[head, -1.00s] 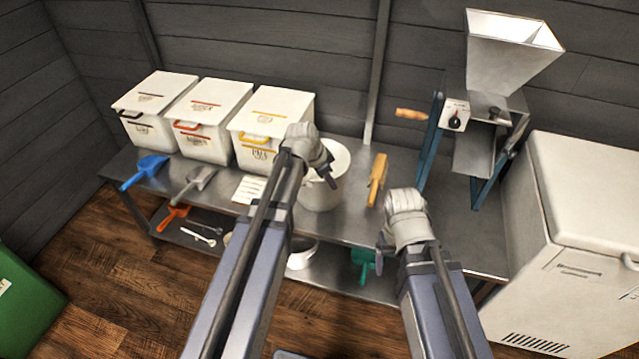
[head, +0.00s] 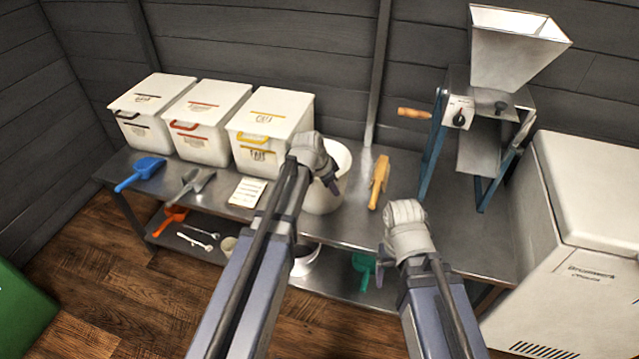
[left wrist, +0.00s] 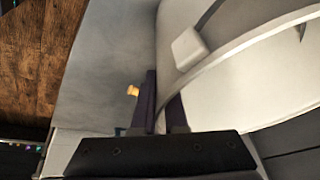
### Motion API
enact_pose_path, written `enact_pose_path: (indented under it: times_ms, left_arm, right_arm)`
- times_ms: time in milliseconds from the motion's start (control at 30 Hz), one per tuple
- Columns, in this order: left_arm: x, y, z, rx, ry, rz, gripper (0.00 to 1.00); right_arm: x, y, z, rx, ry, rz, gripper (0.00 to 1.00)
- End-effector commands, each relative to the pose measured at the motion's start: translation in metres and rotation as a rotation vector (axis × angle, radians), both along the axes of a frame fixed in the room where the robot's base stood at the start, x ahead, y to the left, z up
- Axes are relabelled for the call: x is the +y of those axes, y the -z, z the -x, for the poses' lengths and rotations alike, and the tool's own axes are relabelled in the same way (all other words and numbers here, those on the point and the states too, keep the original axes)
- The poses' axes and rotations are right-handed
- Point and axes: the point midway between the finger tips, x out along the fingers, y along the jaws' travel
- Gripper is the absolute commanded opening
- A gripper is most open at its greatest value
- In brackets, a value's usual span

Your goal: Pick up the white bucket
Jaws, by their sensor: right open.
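The white bucket (head: 327,199) stands upright on the steel bench, right of the lidded bins. My left gripper (head: 335,184) is at its rim in the head view, and my arm hides part of it. In the left wrist view the bucket (left wrist: 240,55) fills the right side, with a white handle lug on its outer wall. The left fingers (left wrist: 163,103) point at the bucket's wall with a narrow space between them; whether they clamp the wall is not clear. My right gripper (head: 380,268) is open and empty, in front of the bench edge.
Three white lidded bins (head: 200,120) stand at the left, with a blue scoop (head: 140,172) and a card (head: 247,192) before them. A wooden-handled brush (head: 379,182) lies right of the bucket. A grain mill (head: 490,110) and white freezer (head: 590,200) are at the right.

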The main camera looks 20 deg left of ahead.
Motion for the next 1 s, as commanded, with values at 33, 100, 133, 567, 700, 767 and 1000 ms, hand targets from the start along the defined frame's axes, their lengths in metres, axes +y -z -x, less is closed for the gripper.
enact_pose_path:
  times_ms: [33, 100, 133, 567, 700, 767, 1000]
  left_arm:
    - [0.0001, 0.0000, 0.0000, 0.000, 0.000, 0.000, 0.04]
    - [0.0001, 0.0000, 0.0001, 0.000, 0.000, 0.000, 0.00]
    - [0.0001, 0.0000, 0.0001, 0.000, 0.000, 0.000, 0.00]
    - [0.0000, 0.0001, 0.0003, 0.001, 0.000, 0.001, 0.00]
    - [-0.0001, 0.0001, 0.0003, 0.001, -0.001, 0.001, 0.00]
    - [0.0000, 0.0001, 0.0004, 0.001, -0.001, 0.001, 0.00]
    - [-0.0001, 0.0001, 0.0005, 0.001, -0.001, 0.001, 0.00]
  right_arm:
    - [0.0000, 0.0000, 0.0000, 0.000, 0.000, 0.000, 0.80]
    - [0.0000, 0.0000, 0.0000, 0.000, 0.000, 0.000, 0.80]
    - [0.0000, 0.0000, 0.0000, 0.000, 0.000, 0.000, 0.80]
    - [0.0000, 0.0001, 0.0000, 0.000, 0.000, 0.000, 0.80]
    - [0.0000, 0.0001, 0.0000, 0.000, 0.000, 0.000, 0.80]
    - [0.0000, 0.0001, 0.0000, 0.000, 0.000, 0.000, 0.80]
    - [0.0000, 0.0001, 0.0000, 0.000, 0.000, 0.000, 0.80]
